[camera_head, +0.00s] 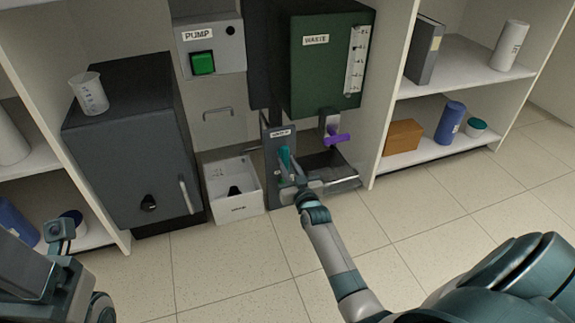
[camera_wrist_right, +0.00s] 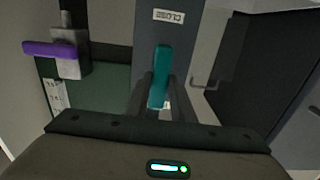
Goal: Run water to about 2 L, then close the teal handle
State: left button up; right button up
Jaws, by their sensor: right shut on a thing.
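The teal handle (camera_head: 285,157) stands roughly upright on a grey panel under a small label, left of the waste tank. In the right wrist view the teal handle (camera_wrist_right: 161,76) is between the fingers of my right gripper (camera_wrist_right: 160,100), which is shut on it. In the head view my right gripper (camera_head: 291,176) reaches the panel from below. The dark green waste tank (camera_head: 310,75) has a white level scale (camera_head: 355,60); its reading is too small to tell. My left gripper (camera_head: 60,235) is at the lower left edge; its jaws are unclear.
A purple handle (camera_head: 338,137) sits under the tank above a dark tray (camera_head: 345,182). The pump box (camera_head: 217,45) has a green button (camera_head: 202,64). A white bin (camera_head: 238,212) and a dark cabinet (camera_head: 125,150) with a beaker (camera_head: 90,94) stand left. The floor in front is open.

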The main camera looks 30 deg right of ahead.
dwell(0.7)
jog(key=shift+n+p, duration=0.55)
jog(key=shift+n, duration=0.05)
jog(key=shift+n+p, duration=0.4)
jog(key=shift+n, duration=0.4)
